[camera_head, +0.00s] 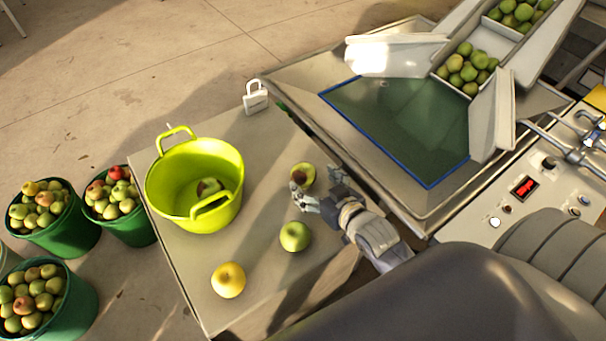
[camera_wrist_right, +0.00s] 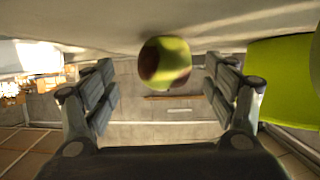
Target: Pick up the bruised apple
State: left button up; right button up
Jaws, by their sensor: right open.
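The bruised apple (camera_head: 302,175), green with a dark brown patch, rests on the grey table near its right edge. My right gripper (camera_head: 311,196) is beside it, on its near side. A green apple (camera_head: 295,236) and a yellow apple (camera_head: 228,280) lie nearer on the table. Another apple with a brown patch (camera_head: 209,187) is inside the yellow-green tub. My left gripper is not in view.
The yellow-green tub (camera_head: 168,208) stands left of my right gripper and shows in the right wrist view (camera_wrist_right: 283,82). Green buckets of apples (camera_head: 136,228) stand on the floor at left. The press trailer (camera_head: 290,82) borders the table on the right. A white padlock-shaped object (camera_head: 256,101) stands at the back.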

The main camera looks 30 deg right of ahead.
aim_at(309, 180)
jog(key=x, duration=0.5)
jog(key=shift+a+r+p, duration=0.35)
jog(key=shift+p, duration=0.05)
jog(key=shift+w+f, duration=0.1)
jog(key=shift+w, duration=0.15)
jog(key=shift+s, duration=0.1)
jog(key=shift+c, duration=0.8)
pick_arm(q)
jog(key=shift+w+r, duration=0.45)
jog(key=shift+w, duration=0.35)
pick_arm(e)
jog(key=c, duration=1)
